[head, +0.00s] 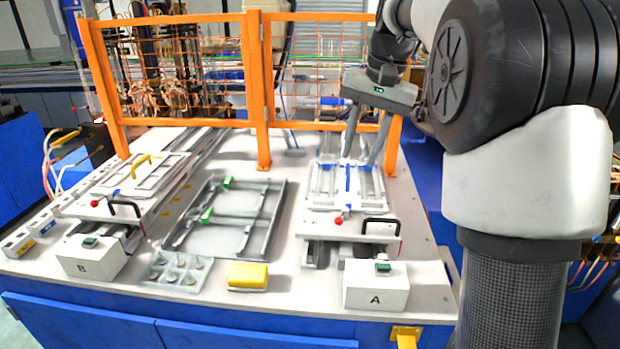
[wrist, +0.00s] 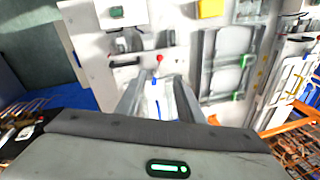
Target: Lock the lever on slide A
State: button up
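Slide A (head: 345,228) is the white carriage at the right of the table, behind the white box marked A (head: 376,290). Its lever shows a red ball knob (head: 338,220) at the front left, with a small blue part beside it. The knob also shows in the wrist view (wrist: 160,59), beyond the fingertips. A black handle (head: 380,221) stands at the slide's right. My gripper (head: 361,160) points down over the rear plate of slide A, behind the knob. Its two fingers are apart with nothing held between them. Whether the fingertips touch the plate, I cannot tell.
An orange mesh fence (head: 262,80) stands behind the slides. Slide B (head: 105,208), with its own red knob, is at the left. A grey frame with green clips (head: 270,215) lies between them. A yellow block (head: 248,275) and a tray of parts (head: 178,270) sit in front.

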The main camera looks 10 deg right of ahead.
jog(key=w+d+f, duration=0.1)
jog(key=w+f, duration=0.1)
jog(key=w, duration=0.1)
jog(key=b, duration=0.2)
send_near(341, 217)
jog(key=shift+m, duration=0.3)
jog(key=f, duration=0.2)
jog(key=w+f, duration=0.1)
jog(key=f, duration=0.2)
jog(key=w+a+f, duration=0.1)
jog(key=f, duration=0.2)
jog(key=shift+f, duration=0.15)
